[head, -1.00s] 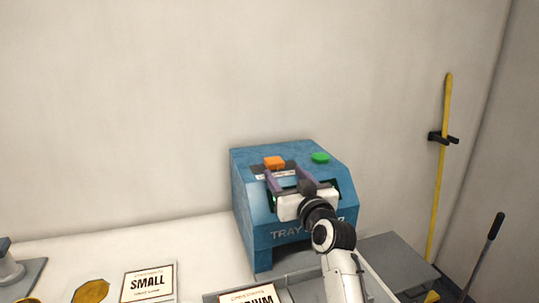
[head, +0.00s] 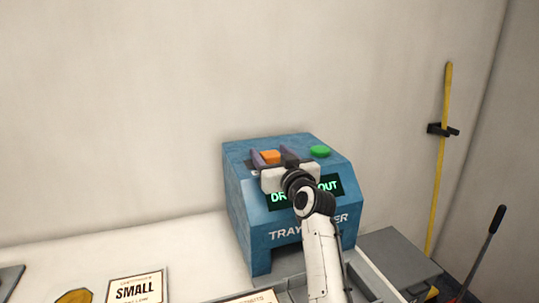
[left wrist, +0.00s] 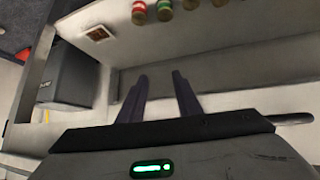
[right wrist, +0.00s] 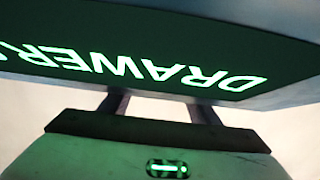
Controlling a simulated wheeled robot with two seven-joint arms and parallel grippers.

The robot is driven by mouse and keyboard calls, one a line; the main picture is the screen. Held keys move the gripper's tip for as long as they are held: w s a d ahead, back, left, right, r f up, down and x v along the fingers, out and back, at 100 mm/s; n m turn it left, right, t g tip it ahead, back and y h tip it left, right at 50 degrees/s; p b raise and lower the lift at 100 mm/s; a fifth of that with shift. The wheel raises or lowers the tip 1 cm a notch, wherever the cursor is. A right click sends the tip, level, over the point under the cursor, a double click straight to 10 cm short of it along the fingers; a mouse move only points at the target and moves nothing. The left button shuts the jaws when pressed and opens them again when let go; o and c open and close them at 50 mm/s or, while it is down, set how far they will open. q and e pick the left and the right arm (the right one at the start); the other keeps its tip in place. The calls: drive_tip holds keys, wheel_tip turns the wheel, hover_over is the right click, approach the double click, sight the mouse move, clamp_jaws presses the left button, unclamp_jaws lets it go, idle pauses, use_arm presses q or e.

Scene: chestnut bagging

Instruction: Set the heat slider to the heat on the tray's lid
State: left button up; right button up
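The blue tray sealer (head: 245,205) stands against the wall in the head view. Its top has an orange slider knob (head: 270,157) and a green button (head: 320,151). Its front display (head: 331,190) reads "DRAWER OUT", partly covered by my right gripper. My right gripper (head: 273,159) reaches over the sealer's front edge with its fingers apart, one on each side of the orange knob; I cannot tell whether they touch it. In the right wrist view the fingertips are hidden behind the display panel. My left gripper (left wrist: 160,77) is open and empty. I cannot make out a tray lid.
A "SMALL" card (head: 136,289) stands on the white counter (head: 180,250) left of the sealer. A yellow pole (head: 441,160) hangs at the right. The left wrist view shows a dark bin (left wrist: 70,75) and several red- and green-topped jars (left wrist: 163,10).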

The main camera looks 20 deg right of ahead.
clamp_jaws()
drive_tip(key=shift+w+d, duration=0.1)
drive_tip(key=shift+d, duration=2.1)
drive_tip(key=shift+r, duration=0.1)
drive_tip(key=shift+o, duration=0.4)
unclamp_jaws()
drive_tip(key=shift+d, duration=0.15)
drive_tip(key=shift+s, duration=0.25)
drive_tip(key=s+b, duration=0.1)
drive_tip(key=s, duration=0.8)
drive_tip(key=shift+s+d, duration=0.1)
drive_tip(key=shift+s, duration=0.3)
